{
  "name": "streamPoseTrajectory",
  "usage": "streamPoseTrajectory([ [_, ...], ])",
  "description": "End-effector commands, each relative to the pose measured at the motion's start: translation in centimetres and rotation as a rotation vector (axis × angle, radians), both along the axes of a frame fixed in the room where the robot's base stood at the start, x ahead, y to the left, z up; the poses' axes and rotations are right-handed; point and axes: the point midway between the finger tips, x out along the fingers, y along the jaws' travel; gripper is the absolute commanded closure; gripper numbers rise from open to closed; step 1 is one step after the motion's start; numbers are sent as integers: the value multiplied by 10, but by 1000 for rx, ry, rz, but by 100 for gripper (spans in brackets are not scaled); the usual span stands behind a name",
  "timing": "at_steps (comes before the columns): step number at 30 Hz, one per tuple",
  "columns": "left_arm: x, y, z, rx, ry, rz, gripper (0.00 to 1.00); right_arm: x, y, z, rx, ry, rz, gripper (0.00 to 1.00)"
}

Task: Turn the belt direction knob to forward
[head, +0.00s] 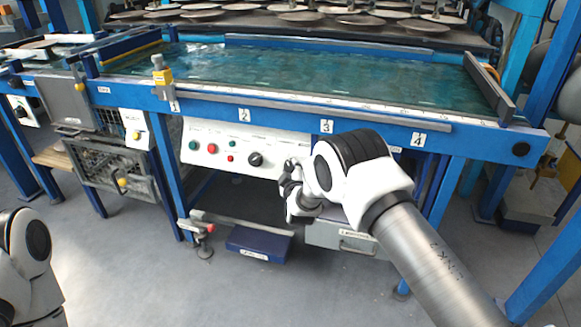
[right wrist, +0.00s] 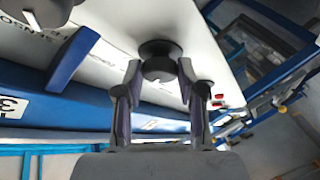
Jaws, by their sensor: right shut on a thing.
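The white control panel (head: 228,146) hangs under the front of the blue conveyor table. A black knob (head: 255,159) shows on it, just left of my right gripper (head: 288,186). In the right wrist view, my right gripper (right wrist: 159,75) has its two fingers closed on the sides of a round black knob (right wrist: 160,58) with a wider black base. In the head view the gripper and wrist hide this knob. I cannot read which way its pointer faces or the labels. Only part of my left arm shows at the lower left; its gripper is out of view.
Green and red buttons (head: 212,148) sit on the panel left of the visible knob. A blue box (head: 260,244) and a grey drawer (head: 345,238) lie below the panel. A wire cage (head: 115,180) stands to the left. The floor in front is clear.

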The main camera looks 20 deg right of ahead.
Motion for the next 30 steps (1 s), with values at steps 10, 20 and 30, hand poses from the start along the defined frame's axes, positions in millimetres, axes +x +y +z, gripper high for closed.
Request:
streamPoseTrajectory([
  [10,0,0,5,0,0,0,36,1,-1,2,-44,28,31,96],
  [20,0,0,5,0,0,0,36,1,-1,1,-45,28,31,54],
  [30,0,0,5,0,0,0,36,0,0,1,-44,29,31,36],
])
